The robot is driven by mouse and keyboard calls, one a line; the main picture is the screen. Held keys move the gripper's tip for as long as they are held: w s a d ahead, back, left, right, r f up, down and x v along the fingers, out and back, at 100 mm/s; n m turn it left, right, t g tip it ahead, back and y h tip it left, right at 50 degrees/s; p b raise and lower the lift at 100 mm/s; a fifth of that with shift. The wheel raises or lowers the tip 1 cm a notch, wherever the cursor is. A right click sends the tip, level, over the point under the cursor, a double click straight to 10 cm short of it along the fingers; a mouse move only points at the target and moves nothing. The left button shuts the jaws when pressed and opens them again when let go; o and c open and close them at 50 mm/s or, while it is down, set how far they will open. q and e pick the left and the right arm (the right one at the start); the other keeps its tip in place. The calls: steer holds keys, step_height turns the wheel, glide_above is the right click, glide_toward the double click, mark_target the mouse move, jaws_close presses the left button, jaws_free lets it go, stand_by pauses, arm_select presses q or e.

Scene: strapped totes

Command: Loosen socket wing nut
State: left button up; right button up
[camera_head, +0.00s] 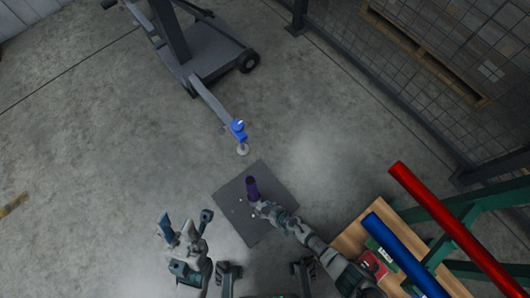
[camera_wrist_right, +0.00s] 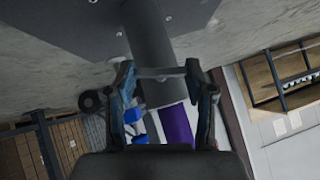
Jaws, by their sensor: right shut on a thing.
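A post with a purple upper part (camera_head: 252,187) stands on a dark square plate (camera_head: 238,221). In the right wrist view its dark grey lower tube (camera_wrist_right: 150,38) runs from the plate (camera_wrist_right: 65,25), with the purple part (camera_wrist_right: 176,124) beyond my fingers. My right gripper (camera_head: 260,208) is at the post's lower part. In the wrist view my right gripper (camera_wrist_right: 160,78) has its fingers on either side of a thin grey crossbar (camera_wrist_right: 160,73), seemingly the wing nut, and is shut on it. My left gripper (camera_head: 176,226) is open and empty, left of the plate.
A wheeled grey stand with a blue-topped leg (camera_head: 238,130) is beyond the plate. At right are a wooden bench (camera_head: 350,240), a blue tube (camera_head: 400,255) and a red tube (camera_head: 440,210). A mesh fence (camera_head: 430,100) is at upper right. The left floor is mostly clear.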

steer(key=shift+r+n+h+p, duration=0.2)
steer(key=shift+n+h+p, duration=0.25)
steer(key=shift+h, duration=0.15)
steer(key=shift+s+a+f+n+t+h+b, duration=0.1)
steer(key=shift+s+f+n+t+h+b, duration=0.1)
steer(key=shift+n+t+h+b, duration=0.3)
steer(key=shift+s+f+n+t+h+b, duration=0.15)
steer(key=shift+n+t+h, duration=0.1)
steer(key=shift+t+h, duration=0.45)
steer(key=o, duration=1.2)
steer(key=shift+r, duration=0.1)
steer(key=shift+c, duration=0.2)
steer(key=shift+r, duration=0.1)
